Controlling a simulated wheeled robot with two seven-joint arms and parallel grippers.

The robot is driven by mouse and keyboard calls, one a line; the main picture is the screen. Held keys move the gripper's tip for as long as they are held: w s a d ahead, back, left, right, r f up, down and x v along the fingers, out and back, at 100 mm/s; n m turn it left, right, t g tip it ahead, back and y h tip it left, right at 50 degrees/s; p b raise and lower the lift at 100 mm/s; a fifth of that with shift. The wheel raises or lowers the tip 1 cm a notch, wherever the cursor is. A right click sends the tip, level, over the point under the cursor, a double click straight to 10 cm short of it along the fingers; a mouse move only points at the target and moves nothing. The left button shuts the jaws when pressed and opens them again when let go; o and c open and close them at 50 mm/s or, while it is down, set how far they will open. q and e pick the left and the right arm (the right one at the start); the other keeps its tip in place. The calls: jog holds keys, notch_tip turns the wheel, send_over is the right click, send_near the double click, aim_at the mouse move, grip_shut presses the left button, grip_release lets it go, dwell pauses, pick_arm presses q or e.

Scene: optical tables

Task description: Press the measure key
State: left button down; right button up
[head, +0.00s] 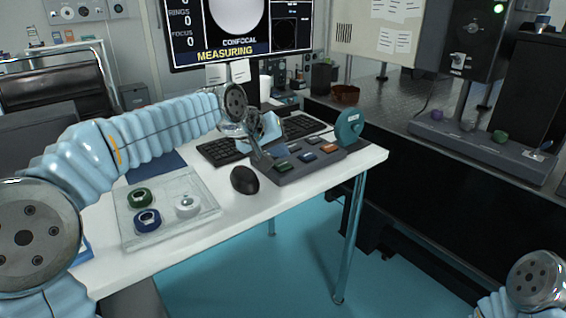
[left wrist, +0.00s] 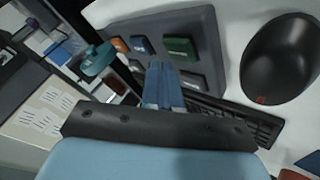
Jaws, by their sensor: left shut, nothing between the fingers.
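The grey key panel (head: 300,163) lies on the white table, with green (head: 282,166), blue (head: 306,157) and orange (head: 328,148) keys along its front and more keys behind. The key labels are too small to read, so I cannot tell which is the measure key. My left gripper (head: 262,158) is shut and empty at the panel's left part. In the left wrist view its closed fingertips (left wrist: 160,68) lie over the panel beside the green key (left wrist: 181,48); contact cannot be told. The monitor (head: 240,40) reads "MEASURING" and "CONFOCAL". My right gripper is out of view.
A black mouse (head: 244,180) lies left of the panel, in front of the keyboard (head: 222,151). A clear tray (head: 167,207) holds several ring-shaped parts. A teal round object (head: 349,127) stands at the panel's right end. The table's front edge is clear.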

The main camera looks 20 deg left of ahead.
aim_at(279, 166)
pick_arm(q)
jog(key=shift+r, duration=0.1)
notch_tip(279, 166, up, 5)
jog(key=p, duration=0.4)
dwell(0.7)
